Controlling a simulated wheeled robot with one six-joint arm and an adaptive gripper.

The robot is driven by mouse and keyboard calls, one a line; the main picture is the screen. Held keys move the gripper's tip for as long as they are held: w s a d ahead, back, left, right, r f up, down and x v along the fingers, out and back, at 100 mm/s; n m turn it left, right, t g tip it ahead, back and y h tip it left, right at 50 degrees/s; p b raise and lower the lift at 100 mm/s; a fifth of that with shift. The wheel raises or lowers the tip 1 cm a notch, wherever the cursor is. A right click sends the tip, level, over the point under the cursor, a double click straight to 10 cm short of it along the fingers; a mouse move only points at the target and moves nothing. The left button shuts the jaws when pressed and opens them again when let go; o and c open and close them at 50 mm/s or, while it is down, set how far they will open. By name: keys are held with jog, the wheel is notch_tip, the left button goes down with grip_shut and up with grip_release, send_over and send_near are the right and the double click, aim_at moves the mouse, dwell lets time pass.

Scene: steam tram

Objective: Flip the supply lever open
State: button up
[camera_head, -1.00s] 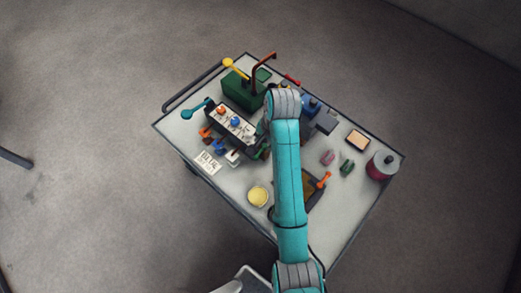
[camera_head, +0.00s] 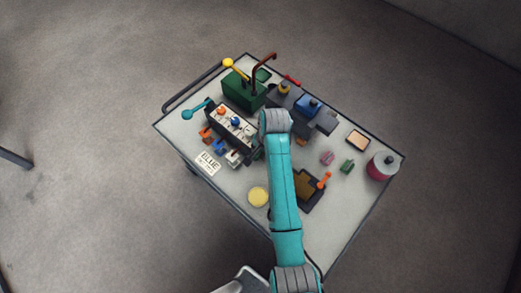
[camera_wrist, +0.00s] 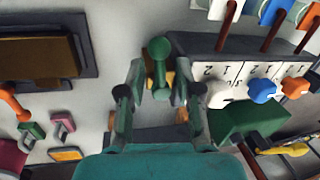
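My gripper (camera_wrist: 160,78) shows in the wrist view with its two fingers apart. A green lever with a round knob (camera_wrist: 159,48) stands between the fingertips. I cannot tell whether either finger touches it. In the head view my wrist hides the gripper and most of this lever, near the right end of the numbered panel (camera_head: 247,135). No readable label names the supply lever.
The numbered panel's white knob (camera_wrist: 218,95) and the green box (camera_wrist: 245,122) are close right of my gripper. A yellow disc (camera_head: 258,196) lies at the front.

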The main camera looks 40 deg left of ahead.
grip_shut()
jog(key=shift+a+m, duration=0.25)
jog(key=shift+m, duration=0.55)
jog(key=shift+o, duration=1.4)
grip_release()
